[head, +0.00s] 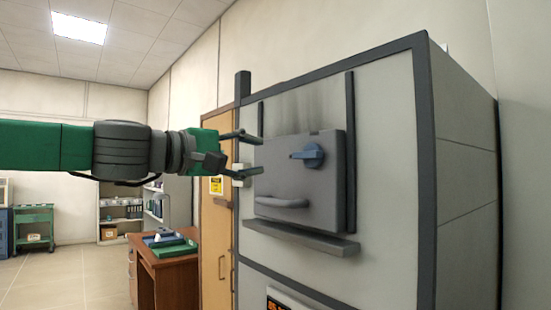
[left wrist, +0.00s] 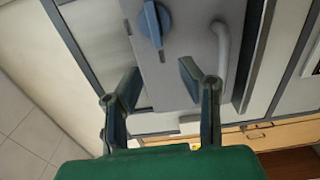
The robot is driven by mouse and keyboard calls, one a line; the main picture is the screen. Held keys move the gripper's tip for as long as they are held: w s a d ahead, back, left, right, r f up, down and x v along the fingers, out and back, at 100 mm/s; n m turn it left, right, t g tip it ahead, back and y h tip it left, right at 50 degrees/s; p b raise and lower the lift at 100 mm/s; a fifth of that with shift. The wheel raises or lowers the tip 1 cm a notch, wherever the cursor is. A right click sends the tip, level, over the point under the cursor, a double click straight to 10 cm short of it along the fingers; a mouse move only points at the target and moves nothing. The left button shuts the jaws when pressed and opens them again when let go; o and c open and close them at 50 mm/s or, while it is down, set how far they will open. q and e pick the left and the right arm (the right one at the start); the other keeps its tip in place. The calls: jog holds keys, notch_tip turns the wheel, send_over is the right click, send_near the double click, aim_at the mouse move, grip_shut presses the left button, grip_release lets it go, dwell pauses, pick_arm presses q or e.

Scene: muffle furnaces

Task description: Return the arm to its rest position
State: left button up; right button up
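My left arm reaches in from the left in the head view, and its gripper (head: 250,155) is beside the left edge of the grey furnace door (head: 285,180). The fingers are spread apart with nothing between them. In the left wrist view the open gripper (left wrist: 158,85) also shows empty, with the door's blue knob (left wrist: 152,24) and grey handle (left wrist: 222,55) beyond it. The head view shows the blue knob (head: 312,155) on the door and the grey handle (head: 283,202) below. The door looks shut. My right gripper is not in view.
The large grey furnace cabinet (head: 390,200) fills the right, with a ledge (head: 300,238) under its door. A wooden desk (head: 170,275) with green and blue items stands behind at lower left. A green cart (head: 35,228) and shelves (head: 120,210) are farther back. Floor at left is clear.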

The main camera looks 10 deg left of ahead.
pick_arm(q)
jog(key=shift+v, duration=0.9)
jog(key=shift+d, duration=0.1)
jog(key=shift+f, duration=0.1)
